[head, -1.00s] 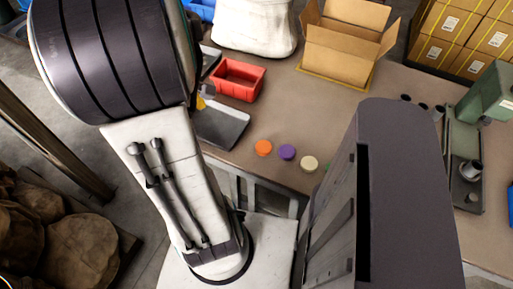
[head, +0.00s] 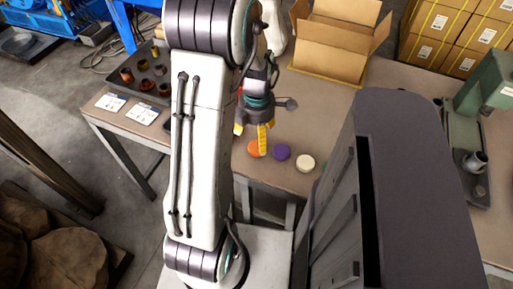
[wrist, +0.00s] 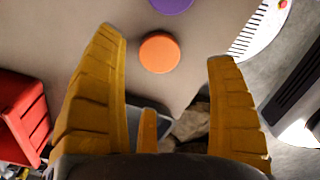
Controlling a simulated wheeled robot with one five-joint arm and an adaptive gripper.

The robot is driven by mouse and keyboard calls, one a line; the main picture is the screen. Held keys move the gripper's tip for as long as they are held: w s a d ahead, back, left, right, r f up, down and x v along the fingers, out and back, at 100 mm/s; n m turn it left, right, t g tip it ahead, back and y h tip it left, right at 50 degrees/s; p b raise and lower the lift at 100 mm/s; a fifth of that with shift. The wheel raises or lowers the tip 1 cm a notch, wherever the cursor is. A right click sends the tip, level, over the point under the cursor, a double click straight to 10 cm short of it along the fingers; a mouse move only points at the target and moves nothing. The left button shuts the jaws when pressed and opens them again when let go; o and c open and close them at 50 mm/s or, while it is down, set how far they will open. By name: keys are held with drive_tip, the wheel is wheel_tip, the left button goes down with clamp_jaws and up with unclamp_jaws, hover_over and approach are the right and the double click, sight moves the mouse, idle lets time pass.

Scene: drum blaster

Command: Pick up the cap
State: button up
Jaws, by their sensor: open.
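Three round caps lie in a row near the table's front edge: an orange cap (head: 253,150), a purple cap (head: 281,152) and a cream cap (head: 305,162). My gripper (head: 252,138) has yellow fingers pointing down, close to the orange cap in the head view. In the wrist view, my gripper (wrist: 165,48) is open and empty. The orange cap (wrist: 159,52) appears between its spread fingertips, and the purple cap (wrist: 171,5) is cut by the top edge. The fingers look apart from the caps; the exact height is unclear.
An open cardboard box (head: 335,40) stands behind the caps. A red bin (wrist: 22,115) is at left in the wrist view. A green machine (head: 478,110) stands at the right. A tray of small parts (head: 147,75) is at the left. The table around the caps is clear.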

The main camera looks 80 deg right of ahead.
sight(257, 146)
drive_tip(key=shift+f, duration=2.95)
drive_tip(key=c, duration=0.9)
